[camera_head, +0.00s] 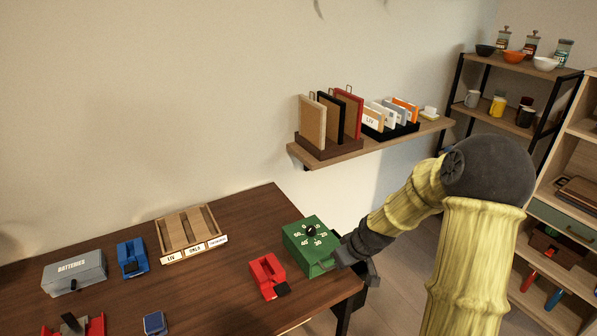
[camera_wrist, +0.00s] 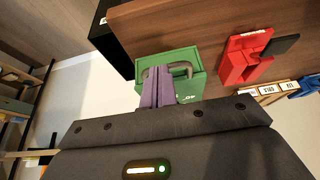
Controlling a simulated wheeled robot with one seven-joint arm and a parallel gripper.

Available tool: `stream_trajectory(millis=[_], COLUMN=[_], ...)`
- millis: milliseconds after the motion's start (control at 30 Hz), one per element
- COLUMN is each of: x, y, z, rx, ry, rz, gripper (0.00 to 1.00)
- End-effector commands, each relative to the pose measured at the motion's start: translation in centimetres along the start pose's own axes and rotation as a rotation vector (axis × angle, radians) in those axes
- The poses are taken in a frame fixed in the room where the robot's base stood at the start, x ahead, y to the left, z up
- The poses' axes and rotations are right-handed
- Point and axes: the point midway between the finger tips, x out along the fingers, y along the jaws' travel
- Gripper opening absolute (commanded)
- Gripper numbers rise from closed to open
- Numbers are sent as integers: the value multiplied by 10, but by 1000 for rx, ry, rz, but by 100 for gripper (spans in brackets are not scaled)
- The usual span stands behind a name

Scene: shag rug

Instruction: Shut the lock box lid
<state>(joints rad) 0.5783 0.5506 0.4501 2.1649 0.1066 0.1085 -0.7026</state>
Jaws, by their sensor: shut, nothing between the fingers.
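In the wrist view the lock box (camera_wrist: 198,82) shows a grey curved handle or shackle, partly behind my fingers. My gripper (camera_head: 345,257) is at the box's near right side. In the wrist view my gripper's purple fingers (camera_wrist: 158,75) are together, empty, and overlap the box; I cannot tell whether they touch it. How far open the lid is cannot be told, as my gripper hides part of the box.
A red device (camera_head: 266,271) with a black part sits just left of the lock box. A wooden sorting tray (camera_head: 181,222), a blue device (camera_head: 131,256) and a grey batteries box (camera_head: 73,273) stand further left. A wall shelf (camera_head: 345,150) holds folders above.

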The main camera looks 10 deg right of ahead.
Motion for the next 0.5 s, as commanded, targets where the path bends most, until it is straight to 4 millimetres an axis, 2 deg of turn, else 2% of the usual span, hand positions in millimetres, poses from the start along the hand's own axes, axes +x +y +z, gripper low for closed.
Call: stream_trajectory(millis=[33, 200, 500], x=[10, 21, 24], y=[-1, -2, -1], z=[4, 9, 11], rx=[-3, -5, -3], ry=[-1, 0, 0], rz=[-3, -3, -2], gripper=[0, 0, 0])
